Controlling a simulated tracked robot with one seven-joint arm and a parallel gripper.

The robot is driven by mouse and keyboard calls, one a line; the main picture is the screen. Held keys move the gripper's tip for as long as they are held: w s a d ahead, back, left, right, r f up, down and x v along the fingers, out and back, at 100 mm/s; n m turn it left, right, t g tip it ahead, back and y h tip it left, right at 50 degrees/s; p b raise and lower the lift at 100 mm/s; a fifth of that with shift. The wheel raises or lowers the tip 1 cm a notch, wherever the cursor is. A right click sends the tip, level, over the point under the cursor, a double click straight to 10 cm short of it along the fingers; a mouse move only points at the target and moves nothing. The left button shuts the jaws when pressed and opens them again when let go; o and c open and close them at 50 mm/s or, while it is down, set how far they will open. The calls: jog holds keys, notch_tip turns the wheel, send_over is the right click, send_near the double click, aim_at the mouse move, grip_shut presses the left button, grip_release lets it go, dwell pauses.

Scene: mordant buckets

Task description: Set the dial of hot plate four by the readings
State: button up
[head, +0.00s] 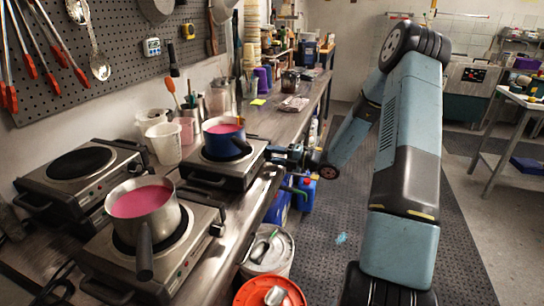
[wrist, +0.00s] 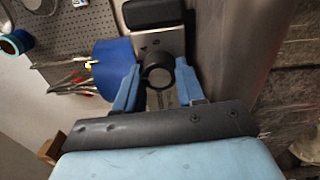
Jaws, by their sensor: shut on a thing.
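My gripper (head: 281,156) is at the front edge of the hot plate (head: 222,172) that bears a blue pot (head: 224,140) of pink liquid. In the wrist view, the two blue fingers of my gripper (wrist: 157,74) stand on either side of a round dark dial (wrist: 158,77) and are shut on it. The dial is on the steel front of that hot plate. Its pointer and markings cannot be read. In the head view the dial is hidden behind my gripper.
A hot plate with a steel pot (head: 143,209) of pink liquid stands nearer. An empty hot plate (head: 80,170) is at the left. White jugs (head: 163,142) stand behind. A white bucket (head: 267,250) and an orange-rimmed bucket (head: 246,295) are on the floor beside the bench.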

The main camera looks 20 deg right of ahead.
jog(key=shift+d+f+m, duration=0.1)
jog(key=shift+d+m, duration=0.15)
jog(key=shift+m, duration=0.55)
jog(key=o, duration=0.7)
jog(key=shift+f, duration=0.1)
jog(key=o, duration=0.3)
jog(key=shift+o, duration=0.2)
jog(key=shift+a, duration=0.15)
jog(key=v, duration=1.4)
jog(key=shift+w, duration=0.1)
